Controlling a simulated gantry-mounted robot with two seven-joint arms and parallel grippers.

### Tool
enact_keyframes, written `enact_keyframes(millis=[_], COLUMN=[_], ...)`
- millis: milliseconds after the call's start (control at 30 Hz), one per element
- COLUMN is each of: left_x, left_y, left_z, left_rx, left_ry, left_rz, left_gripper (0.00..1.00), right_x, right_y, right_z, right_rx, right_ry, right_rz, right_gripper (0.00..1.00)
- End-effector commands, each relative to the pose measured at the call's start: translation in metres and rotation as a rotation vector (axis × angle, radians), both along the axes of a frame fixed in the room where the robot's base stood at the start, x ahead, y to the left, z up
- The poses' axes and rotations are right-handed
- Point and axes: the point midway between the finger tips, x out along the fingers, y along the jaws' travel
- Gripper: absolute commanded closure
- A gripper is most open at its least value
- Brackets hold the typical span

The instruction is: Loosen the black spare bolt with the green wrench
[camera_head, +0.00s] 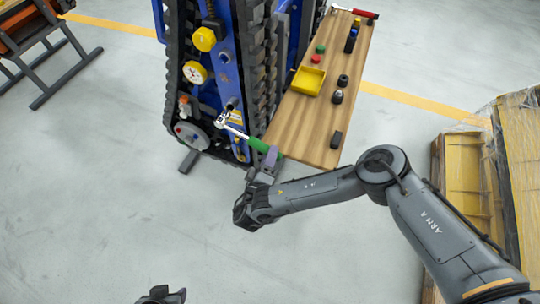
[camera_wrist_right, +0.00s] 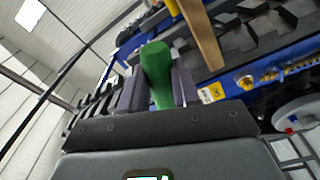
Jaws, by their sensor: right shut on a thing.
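The green wrench (camera_head: 265,146) has a green handle and a bright metal shaft and head. My right gripper (camera_head: 270,158) is shut on the handle's near end. In the right wrist view the green handle (camera_wrist_right: 158,72) stands between the two fingers of my right gripper (camera_wrist_right: 160,90). The wrench's head points up-left, at the blue side of the tracked carrier (camera_head: 228,72). A dark round fitting (camera_head: 231,104) sits just above the head; I cannot tell whether it is the black spare bolt or whether the head touches a bolt. My left gripper (camera_head: 162,295) shows only partly at the bottom edge.
A wooden board (camera_head: 309,112) right of the carrier bears a yellow tray (camera_head: 308,80), a red-handled tool (camera_head: 362,13) and several small dark and coloured parts. A wrapped pallet (camera_head: 475,175) stands at the right. The floor at the lower left is clear.

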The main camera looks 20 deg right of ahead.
Motion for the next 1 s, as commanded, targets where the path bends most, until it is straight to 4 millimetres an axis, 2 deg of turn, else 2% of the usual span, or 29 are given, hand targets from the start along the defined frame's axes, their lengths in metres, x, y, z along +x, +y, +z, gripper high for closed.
enact_keyframes(millis=[1000], left_x=[0.0], left_y=[-0.0007], left_z=[-0.0027], left_rx=[-0.003], left_ry=[0.0], left_rz=[0.002], left_gripper=[0.57], right_x=[0.0052], right_y=[-0.004], right_z=[0.0009], right_rx=[0.001], right_ry=[-0.002], right_rz=[-0.002], right_gripper=[1.0])
